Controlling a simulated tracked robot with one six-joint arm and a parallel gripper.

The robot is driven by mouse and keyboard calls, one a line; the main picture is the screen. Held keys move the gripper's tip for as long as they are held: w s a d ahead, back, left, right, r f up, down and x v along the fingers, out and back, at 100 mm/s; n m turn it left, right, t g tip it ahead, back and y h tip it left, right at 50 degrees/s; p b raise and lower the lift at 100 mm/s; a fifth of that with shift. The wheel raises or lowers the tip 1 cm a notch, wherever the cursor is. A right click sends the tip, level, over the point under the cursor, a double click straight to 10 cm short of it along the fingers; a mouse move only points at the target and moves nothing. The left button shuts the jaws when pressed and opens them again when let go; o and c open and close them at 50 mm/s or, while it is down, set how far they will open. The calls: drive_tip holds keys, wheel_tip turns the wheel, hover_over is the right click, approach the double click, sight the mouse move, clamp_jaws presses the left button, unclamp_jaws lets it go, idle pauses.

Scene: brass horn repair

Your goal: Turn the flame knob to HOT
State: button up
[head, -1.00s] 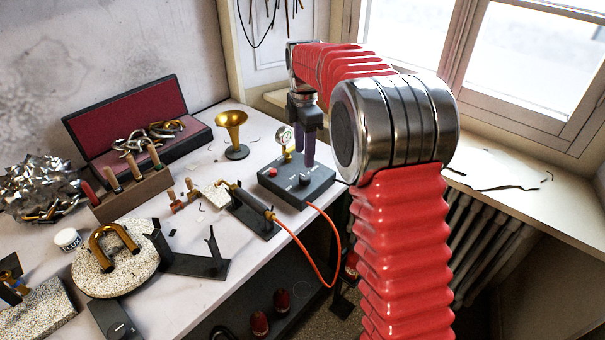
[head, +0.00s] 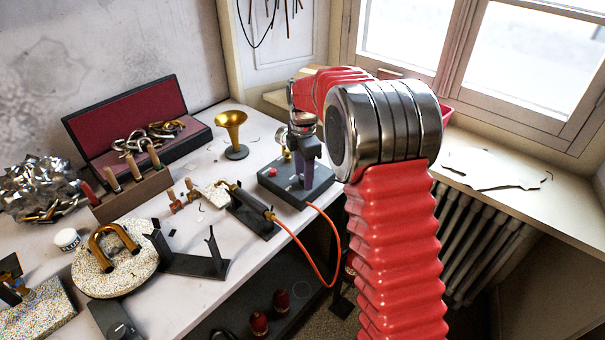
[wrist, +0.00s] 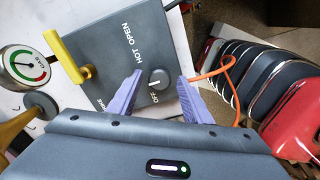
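The grey control box (head: 312,192) stands on the bench. In the wrist view its top face (wrist: 116,42) carries the words HOT, OPEN and OFF. A small round dark knob (wrist: 159,78) with a pale mark sits near the OFF lettering; the mark's exact direction is too small to tell. My gripper (head: 303,178) is over the box in the head view, its purple fingers pointing down and hiding part of the top. In the wrist view my gripper (wrist: 158,90) is open, one finger on each side of the knob, with gaps visible between them.
A yellow lever (wrist: 67,56) and a round GAS gauge (wrist: 24,65) stand beside the knob. An orange hose (head: 326,232) runs from the box to the torch (head: 250,202). A brass bell (head: 233,130) stands behind. The bench's front edge is close by.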

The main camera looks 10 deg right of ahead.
drive_tip(key=c, duration=0.9)
drive_tip(key=shift+a, duration=0.15)
drive_tip(key=shift+c, duration=0.4)
drive_tip(key=shift+m, duration=0.4)
drive_tip(key=m, duration=0.5)
drive_tip(key=shift+d, duration=0.2)
drive_tip(key=m, duration=0.6)
drive_tip(key=shift+f, duration=0.1)
drive_tip(key=o, duration=1.1)
drive_tip(key=shift+w, duration=0.1)
